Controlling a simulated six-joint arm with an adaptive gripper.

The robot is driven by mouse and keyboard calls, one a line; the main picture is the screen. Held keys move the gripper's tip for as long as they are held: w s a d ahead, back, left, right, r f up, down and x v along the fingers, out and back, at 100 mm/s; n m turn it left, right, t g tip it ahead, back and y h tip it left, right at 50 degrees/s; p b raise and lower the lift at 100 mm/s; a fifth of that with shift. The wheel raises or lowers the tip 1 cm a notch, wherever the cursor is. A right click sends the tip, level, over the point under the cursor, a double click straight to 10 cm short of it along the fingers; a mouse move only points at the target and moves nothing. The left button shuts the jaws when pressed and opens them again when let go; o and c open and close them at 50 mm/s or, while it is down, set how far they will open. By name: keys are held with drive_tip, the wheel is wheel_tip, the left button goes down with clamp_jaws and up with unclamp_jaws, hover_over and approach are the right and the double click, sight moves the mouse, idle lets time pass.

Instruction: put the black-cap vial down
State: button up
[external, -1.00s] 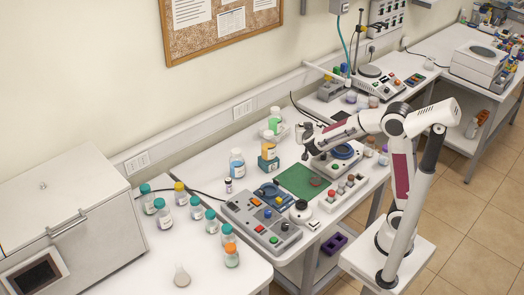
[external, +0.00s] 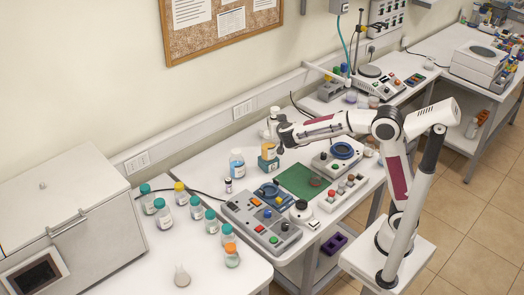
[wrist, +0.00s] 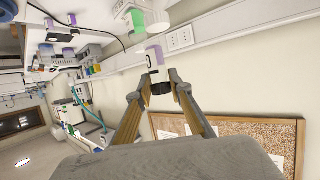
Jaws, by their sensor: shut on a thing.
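My gripper (wrist: 163,88) is shut on a small white vial (wrist: 154,58) with a black cap (wrist: 161,88) and a purple mark on its label. In the wrist view the cap lies between the fingertips and the white body points away from the camera. In the external view my gripper (external: 279,139) is above the back of the bench, by an orange-and-teal box (external: 269,158). The held vial cannot be made out clearly there.
A small black-capped vial (external: 228,186) and a blue bottle (external: 237,163) stand left of my gripper. A green mat (external: 298,181), a control panel (external: 262,222) and a button strip (external: 341,191) lie in front. Several teal-capped bottles (external: 163,215) stand further left.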

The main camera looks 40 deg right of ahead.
drive_tip(key=s+a+n+t+y, duration=0.25)
drive_tip(key=a+n+y, duration=0.25)
drive_tip(key=a, duration=3.7)
drive_tip(key=s+a+f+n+y, duration=0.1)
drive_tip(key=s+a+f+y, duration=0.1)
drive_tip(key=s+a, duration=0.95)
wheel_tip(320, 180, down, 11)
drive_tip(key=w+a, duration=0.1)
drive_tip(key=w, duration=0.1)
drive_tip(key=shift+a, duration=0.15)
drive_tip(key=shift+f, duration=0.1)
wheel_tip(320, 180, down, 6)
drive_tip(key=shift+f, duration=0.15)
drive_tip(key=shift+f, duration=1.85)
